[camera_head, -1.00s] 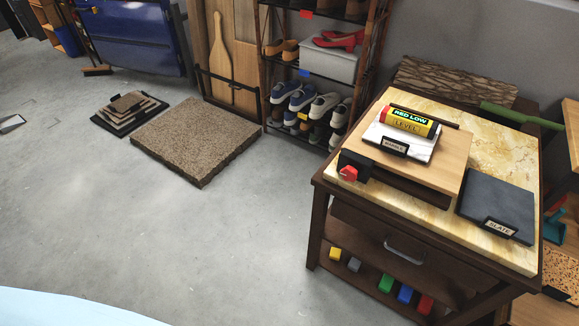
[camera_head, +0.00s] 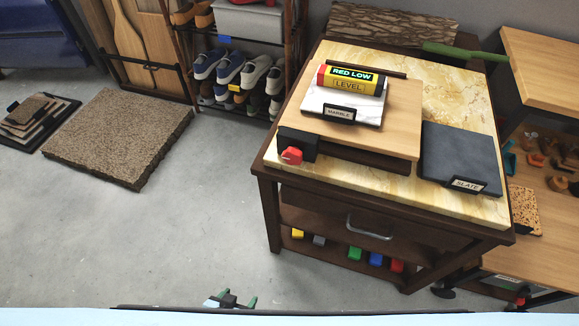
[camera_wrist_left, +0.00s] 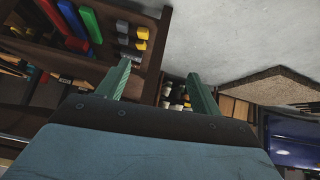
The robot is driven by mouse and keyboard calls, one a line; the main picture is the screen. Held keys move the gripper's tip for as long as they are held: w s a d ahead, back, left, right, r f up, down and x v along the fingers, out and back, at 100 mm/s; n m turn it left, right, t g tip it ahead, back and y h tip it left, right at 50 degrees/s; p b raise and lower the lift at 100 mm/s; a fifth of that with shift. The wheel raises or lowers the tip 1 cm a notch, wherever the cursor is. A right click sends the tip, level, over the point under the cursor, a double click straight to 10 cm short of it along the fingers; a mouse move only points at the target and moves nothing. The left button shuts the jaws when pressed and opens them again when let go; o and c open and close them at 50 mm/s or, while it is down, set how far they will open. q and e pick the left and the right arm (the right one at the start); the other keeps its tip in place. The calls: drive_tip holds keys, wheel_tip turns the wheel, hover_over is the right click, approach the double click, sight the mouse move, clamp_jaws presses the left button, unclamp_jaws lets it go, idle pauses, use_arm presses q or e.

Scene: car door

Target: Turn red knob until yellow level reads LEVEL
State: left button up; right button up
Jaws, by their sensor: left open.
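The red knob (camera_head: 291,155) sits on a black block at the front left corner of a wooden board (camera_head: 385,125). A white marble slab (camera_head: 345,104) labelled MARBLE lies on the board. The yellow level (camera_head: 351,80) lies on the slab, with a red left end and a display that reads "RED LOW" above the word "LEVEL". My left gripper (camera_head: 231,300) is at the bottom of the head view, low in front of the table and well apart from the knob. The left wrist view shows its two green fingers (camera_wrist_left: 157,82) spread with nothing between them. My right gripper is not in view.
The board rests on a yellow stone tabletop (camera_head: 360,60) beside a dark slate slab (camera_head: 461,160). Coloured blocks sit on the shelf below the drawer (camera_head: 370,227). A shoe rack (camera_head: 240,75) stands behind left.

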use_arm(q)
drive_tip(key=w+d+r+t+h+b, duration=0.2)
drive_tip(key=w+d+r+t+b, duration=0.1)
drive_tip(key=w+d+r, duration=0.4)
drive_tip(key=n+t+h+b, duration=0.1)
drive_tip(key=n+t+b, duration=0.2)
drive_tip(key=t+b, duration=0.3)
approach(291, 158)
drive_tip(key=shift+t, duration=0.5)
drive_tip(key=x, duration=0.2)
drive_tip(key=b+x, duration=0.1)
drive_tip(key=x, duration=0.1)
drive_tip(key=shift+f, duration=0.4)
drive_tip(key=b+x, duration=0.1)
drive_tip(key=x, duration=0.3)
drive_tip(key=shift+w+d, duration=0.2)
drive_tip(key=shift+w, duration=0.25)
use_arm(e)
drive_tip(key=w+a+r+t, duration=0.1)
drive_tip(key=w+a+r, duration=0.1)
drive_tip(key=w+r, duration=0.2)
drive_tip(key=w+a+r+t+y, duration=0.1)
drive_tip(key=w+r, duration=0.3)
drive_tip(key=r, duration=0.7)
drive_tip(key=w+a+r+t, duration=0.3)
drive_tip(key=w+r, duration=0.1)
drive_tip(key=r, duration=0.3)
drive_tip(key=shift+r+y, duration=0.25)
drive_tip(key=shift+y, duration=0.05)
